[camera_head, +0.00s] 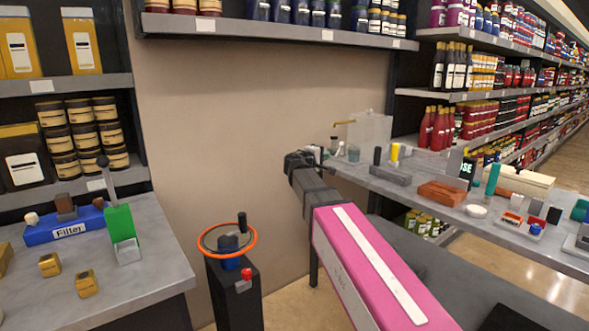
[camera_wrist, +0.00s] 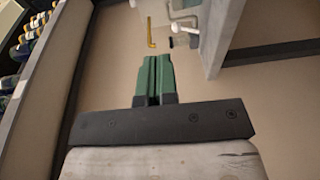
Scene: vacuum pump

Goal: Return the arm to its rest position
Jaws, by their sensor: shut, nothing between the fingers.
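My gripper (camera_wrist: 154,62) shows in the wrist view, with two green fingers together and nothing between them. Its dark crossbar spans the lower part of that view. The fingers point toward a bare tan wall, with a yellow hooked spout just beyond the tips in the picture. In the head view my pink and grey arm (camera_head: 345,255) reaches from the lower right to a dark joint near the left end of the right counter. The gripper itself cannot be made out clearly there.
The left counter (camera_head: 150,270) holds a blue filter tray (camera_head: 62,230) and a green lever stand (camera_head: 121,228). A black pedestal (camera_head: 235,290) with an orange-ringed wheel stands between them.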

